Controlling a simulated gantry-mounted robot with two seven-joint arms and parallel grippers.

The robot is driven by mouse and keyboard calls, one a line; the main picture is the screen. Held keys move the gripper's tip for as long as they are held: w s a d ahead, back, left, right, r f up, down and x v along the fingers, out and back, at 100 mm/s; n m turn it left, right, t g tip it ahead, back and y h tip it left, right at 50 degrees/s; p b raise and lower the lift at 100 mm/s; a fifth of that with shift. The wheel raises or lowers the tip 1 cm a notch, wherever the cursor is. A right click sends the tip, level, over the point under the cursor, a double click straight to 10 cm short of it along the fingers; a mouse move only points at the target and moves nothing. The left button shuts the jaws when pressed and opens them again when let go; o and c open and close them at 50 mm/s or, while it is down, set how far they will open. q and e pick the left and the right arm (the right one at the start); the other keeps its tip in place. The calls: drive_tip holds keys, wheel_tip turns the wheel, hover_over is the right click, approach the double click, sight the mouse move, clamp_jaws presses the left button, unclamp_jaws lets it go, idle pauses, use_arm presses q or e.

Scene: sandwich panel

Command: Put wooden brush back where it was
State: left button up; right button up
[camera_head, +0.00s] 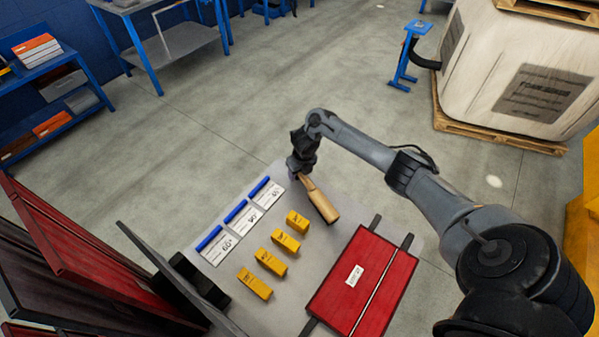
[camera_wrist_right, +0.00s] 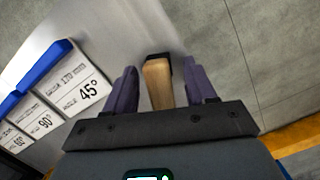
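The wooden brush (camera_head: 322,204) is at the far edge of the grey table, its light wood pointing down and right from my right gripper (camera_head: 302,170). In the right wrist view the wood of the brush (camera_wrist_right: 158,84) lies between the two fingers of my right gripper (camera_wrist_right: 163,86). A gap shows between the wood and the right finger, so the fingers look open around it. I cannot tell whether the brush touches the table. My left gripper is in neither view.
On the table (camera_head: 222,290) are three white angle cards with blue strips (camera_head: 237,216), several yellow blocks (camera_head: 270,262) and a red panel (camera_head: 362,282). Dark and red panels (camera_head: 85,240) stand at the left. Open floor lies beyond the far edge.

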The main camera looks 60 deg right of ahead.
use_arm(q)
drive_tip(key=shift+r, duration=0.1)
use_arm(e)
drive_tip(key=shift+r, duration=0.1)
